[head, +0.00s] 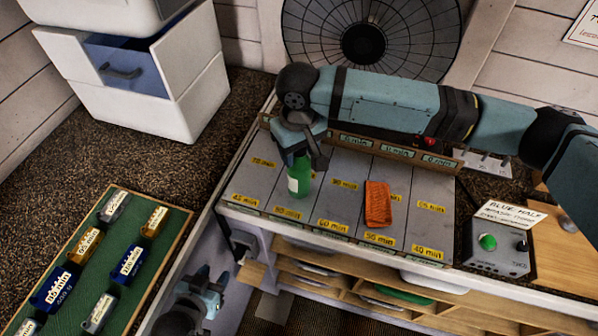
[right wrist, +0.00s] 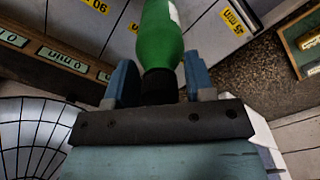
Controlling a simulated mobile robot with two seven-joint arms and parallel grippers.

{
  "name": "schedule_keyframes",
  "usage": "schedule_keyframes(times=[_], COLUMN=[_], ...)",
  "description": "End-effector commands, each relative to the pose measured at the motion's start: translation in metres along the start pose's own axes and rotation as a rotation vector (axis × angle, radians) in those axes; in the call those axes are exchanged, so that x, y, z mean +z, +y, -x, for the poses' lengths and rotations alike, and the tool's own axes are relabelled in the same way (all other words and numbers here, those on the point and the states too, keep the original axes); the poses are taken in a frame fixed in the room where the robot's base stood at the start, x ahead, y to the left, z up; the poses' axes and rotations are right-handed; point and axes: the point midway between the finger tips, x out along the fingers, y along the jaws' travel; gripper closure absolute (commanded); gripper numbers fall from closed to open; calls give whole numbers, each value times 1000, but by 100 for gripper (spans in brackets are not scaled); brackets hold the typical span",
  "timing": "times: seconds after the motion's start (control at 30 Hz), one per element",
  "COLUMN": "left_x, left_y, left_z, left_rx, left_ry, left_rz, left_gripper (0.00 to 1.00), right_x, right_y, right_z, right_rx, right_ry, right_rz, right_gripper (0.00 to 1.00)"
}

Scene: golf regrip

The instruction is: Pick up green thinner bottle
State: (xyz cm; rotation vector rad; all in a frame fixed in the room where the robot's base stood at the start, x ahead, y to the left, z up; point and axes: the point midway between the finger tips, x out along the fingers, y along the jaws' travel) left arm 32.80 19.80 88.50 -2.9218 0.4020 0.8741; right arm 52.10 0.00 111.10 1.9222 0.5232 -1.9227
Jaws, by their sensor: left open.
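The green bottle (head: 299,177) has a white label and is on or just above the grey marked board, left of the orange cloth. In the right wrist view the green bottle (right wrist: 160,40) shows its black cap between the two fingers. My right gripper (head: 303,150) points down over the bottle's top. My right gripper's fingers (right wrist: 160,82) flank the cap closely; whether they press on it I cannot tell. My left gripper (head: 210,286) is open and empty, low in the head view, in front of the bench.
A folded orange cloth (head: 377,204) lies on the marked board (head: 337,228). A green tray (head: 140,211) of labelled blocks is at left, white drawers (head: 172,85) behind it. A control box with a green button (head: 488,242) stands at right.

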Motion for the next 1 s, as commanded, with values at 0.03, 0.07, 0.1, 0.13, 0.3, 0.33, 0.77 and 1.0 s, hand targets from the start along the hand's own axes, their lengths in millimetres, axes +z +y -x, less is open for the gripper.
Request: schedule_keyframes(times=[0.03, 0.07, 0.1, 0.13, 0.3, 0.33, 0.77, 1.0], left_x=[0, 0, 1, 1, 1, 1, 5, 11], left_y=[0, 1, 1, 1, 2, 2, 2, 3], left_z=[0, 0, 0, 0, 0, 0, -2, -6], left_rx=[1, 1, 2, 2, 3, 3, 4, 7], left_ry=[-1, -1, -2, -2, -2, -2, -3, -5], left_rz=[0, 0, 1, 1, 1, 1, 2, 3], left_gripper=[57, 57, 57, 57, 57, 57, 57, 57], right_x=[0, 0, 0, 0, 0, 0, 0, -1], right_y=[0, 0, 0, 0, 0, 0, 0, 0], right_z=[0, 0, 0, 0, 0, 1, 31, 96], right_rx=[0, 0, 0, 0, 0, 0, 1, 0], right_ry=[0, 0, 0, 0, 0, 0, 4, 6], right_rz=[0, 0, 0, 0, 0, 0, 1, 1], right_gripper=[63, 70, 79, 86, 100, 100, 100, 100])
